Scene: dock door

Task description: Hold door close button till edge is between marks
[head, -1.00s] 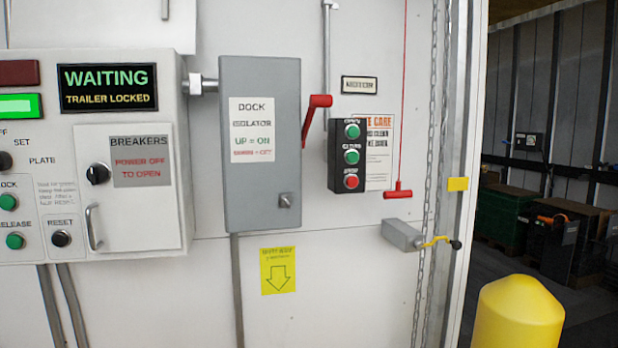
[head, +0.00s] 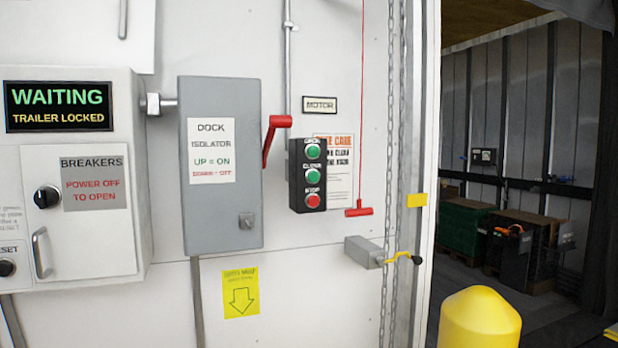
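The door control box (head: 294,180) is a black panel on the white wall, right of the grey dock isolator. It has a green open button (head: 313,152) on top, a green close button (head: 313,175) in the middle and a red stop button (head: 313,201) at the bottom. A yellow mark (head: 417,199) sits on the door frame at the right of the wall. The doorway beside it stands open, and the door's edge cannot be made out. Neither of my grippers shows in the head view.
The grey isolator box (head: 220,225) has a red lever (head: 272,138) at its right. A yellow bollard (head: 480,318) stands before the doorway.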

